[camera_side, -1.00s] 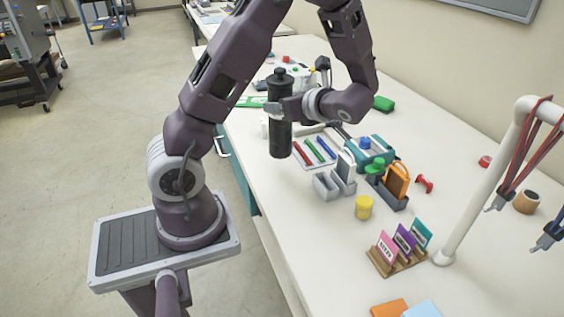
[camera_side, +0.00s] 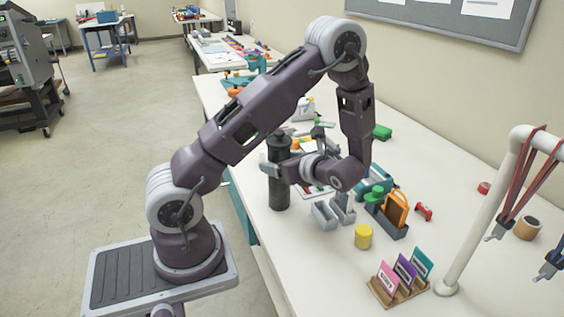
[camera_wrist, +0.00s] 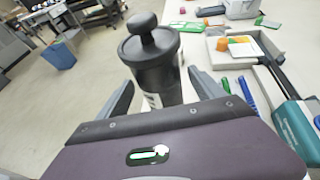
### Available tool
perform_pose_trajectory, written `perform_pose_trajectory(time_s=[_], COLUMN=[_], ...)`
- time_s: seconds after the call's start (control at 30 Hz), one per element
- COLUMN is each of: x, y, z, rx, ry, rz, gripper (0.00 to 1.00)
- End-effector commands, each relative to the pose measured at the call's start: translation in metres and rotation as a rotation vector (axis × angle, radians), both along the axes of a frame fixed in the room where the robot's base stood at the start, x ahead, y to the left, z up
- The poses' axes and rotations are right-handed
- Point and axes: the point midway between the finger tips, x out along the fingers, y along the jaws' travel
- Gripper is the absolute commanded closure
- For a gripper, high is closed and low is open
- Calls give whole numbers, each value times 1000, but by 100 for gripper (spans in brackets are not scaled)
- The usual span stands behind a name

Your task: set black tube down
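The black tube (camera_side: 279,193) is a dark cylinder with a knobbed lid. It stands upright, its base appearing to rest on the white table near the front edge. In the wrist view the tube (camera_wrist: 158,75) sits between my two fingers, with a narrow gap visible on each side. My gripper (camera_side: 277,170) is around the tube's middle and looks open. The wrist view shows the gripper (camera_wrist: 160,82) reaching in from below, its fingers spread. The tube's lower part is hidden there.
Grey bins (camera_side: 326,214) stand just right of the tube, with a yellow cylinder (camera_side: 363,236) and a card rack (camera_side: 400,283) nearer the front. Teal equipment (camera_wrist: 300,130) lies to the right in the wrist view. A white post (camera_side: 470,220) stands at right.

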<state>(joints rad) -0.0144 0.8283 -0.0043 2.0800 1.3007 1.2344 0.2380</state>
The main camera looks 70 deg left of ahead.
Motion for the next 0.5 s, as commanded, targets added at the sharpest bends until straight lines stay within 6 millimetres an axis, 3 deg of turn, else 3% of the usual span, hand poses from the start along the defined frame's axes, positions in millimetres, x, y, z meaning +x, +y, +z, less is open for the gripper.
perform_pose_trajectory(time_s=[0.27, 0.5], x=[1, 12], y=[-2, -57], z=[4, 27], rx=[0, 0], ry=[0, -4], rz=[-1, -6], gripper=[23, 23])
